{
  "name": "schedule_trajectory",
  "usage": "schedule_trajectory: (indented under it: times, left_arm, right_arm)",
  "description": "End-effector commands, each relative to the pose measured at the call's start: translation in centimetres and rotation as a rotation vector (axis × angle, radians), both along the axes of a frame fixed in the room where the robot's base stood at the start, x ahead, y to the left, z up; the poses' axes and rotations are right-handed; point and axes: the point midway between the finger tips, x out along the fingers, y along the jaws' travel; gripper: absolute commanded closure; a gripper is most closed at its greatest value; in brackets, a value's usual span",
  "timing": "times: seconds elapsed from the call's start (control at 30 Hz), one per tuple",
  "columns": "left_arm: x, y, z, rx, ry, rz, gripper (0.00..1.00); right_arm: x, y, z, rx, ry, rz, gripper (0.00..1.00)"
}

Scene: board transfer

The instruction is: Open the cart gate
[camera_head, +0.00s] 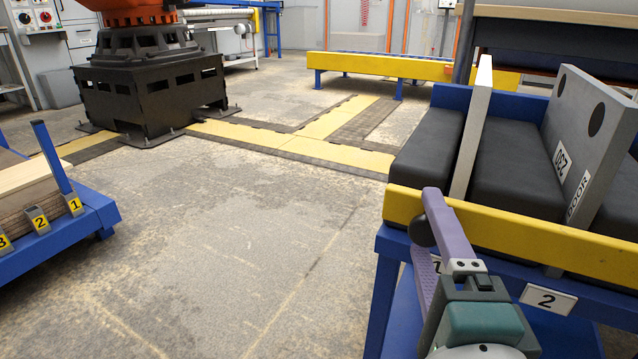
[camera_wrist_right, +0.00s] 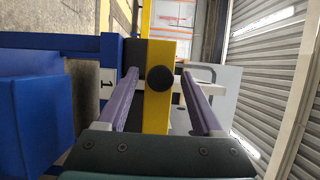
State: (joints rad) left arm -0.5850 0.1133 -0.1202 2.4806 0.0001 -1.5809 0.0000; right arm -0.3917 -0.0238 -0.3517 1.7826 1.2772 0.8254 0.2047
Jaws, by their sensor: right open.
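The cart gate is a yellow bar (camera_head: 535,241) along the near side of the blue cart (camera_head: 383,300). A round black knob (camera_head: 422,231) is at its left end. In the right wrist view the yellow bar (camera_wrist_right: 157,125) and knob (camera_wrist_right: 160,79) lie between the two purple fingers. My right gripper (camera_head: 428,222) is open, with its fingers either side of the bar at the knob; it also shows in the wrist view (camera_wrist_right: 160,74). I cannot tell whether the fingers touch the bar. My left gripper is out of view.
The cart has dark padded slots (camera_head: 520,165) holding a pale board (camera_head: 473,125) and a grey panel (camera_head: 598,135) marked DOOR. A low blue cart (camera_head: 108,210) is at left. A black machine base (camera_head: 150,85) and yellow-fronted conveyor (camera_head: 375,66) stand behind. The floor between is clear.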

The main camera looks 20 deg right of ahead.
Motion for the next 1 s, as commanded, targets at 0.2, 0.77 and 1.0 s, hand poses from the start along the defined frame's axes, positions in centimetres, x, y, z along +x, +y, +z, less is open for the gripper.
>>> schedule_trajectory:
  times: [0.2,0.77,1.0]
  left_arm:
    - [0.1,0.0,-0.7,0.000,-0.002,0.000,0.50]
    - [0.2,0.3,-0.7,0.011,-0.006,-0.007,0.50]
    - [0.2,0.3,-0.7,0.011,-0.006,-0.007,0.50]
  right_arm:
    - [2.9,-1.4,-0.1,-0.001,-0.002,0.001,0.33]
    - [3.5,-1.8,0.0,-0.001,0.000,0.002,0.53]
    - [3.5,-1.8,0.0,-0.001,0.000,0.001,0.80]
